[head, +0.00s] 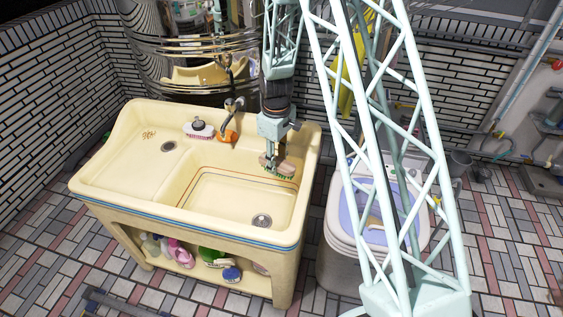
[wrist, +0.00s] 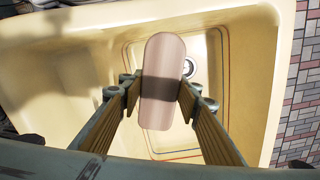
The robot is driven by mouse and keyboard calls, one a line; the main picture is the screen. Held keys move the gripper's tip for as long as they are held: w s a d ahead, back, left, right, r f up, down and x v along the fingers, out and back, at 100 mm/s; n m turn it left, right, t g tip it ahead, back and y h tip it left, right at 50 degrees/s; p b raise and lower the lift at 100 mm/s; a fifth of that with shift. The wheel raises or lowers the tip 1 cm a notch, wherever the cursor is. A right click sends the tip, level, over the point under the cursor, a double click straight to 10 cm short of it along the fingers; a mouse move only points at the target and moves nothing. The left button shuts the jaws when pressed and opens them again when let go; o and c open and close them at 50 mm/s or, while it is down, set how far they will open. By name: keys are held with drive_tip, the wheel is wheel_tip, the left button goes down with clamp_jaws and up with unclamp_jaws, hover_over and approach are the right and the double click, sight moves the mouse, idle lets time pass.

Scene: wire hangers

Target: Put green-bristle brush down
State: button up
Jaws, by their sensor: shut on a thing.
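The green-bristle brush (head: 272,166) has a pale wooden back, and a little green shows along its lower edge. My gripper (head: 277,152) is shut on it and holds it over the right rear part of the cream sink basin (head: 205,193). In the wrist view the brush's wooden back (wrist: 162,108) stands between the two fingers of my gripper (wrist: 160,90), with its bristles hidden below. I cannot tell whether the bristles touch the sink.
A brush with a dark knob (head: 198,129) and an orange item (head: 227,136) sit on the sink's back ledge by the faucet (head: 233,104). The left drainboard (head: 130,160) is mostly clear. A washing tub (head: 345,225) stands to the right. Bottles (head: 178,252) sit on the shelf below.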

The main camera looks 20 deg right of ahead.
drive_tip(key=s+a+f+m+b, duration=0.1)
drive_tip(key=a+f+m+b, duration=0.1)
drive_tip(key=a+m, duration=0.4)
drive_tip(key=shift+s+a+m+b, duration=0.4)
drive_tip(key=shift+m+b, duration=0.2)
drive_tip(key=shift+b, duration=0.25)
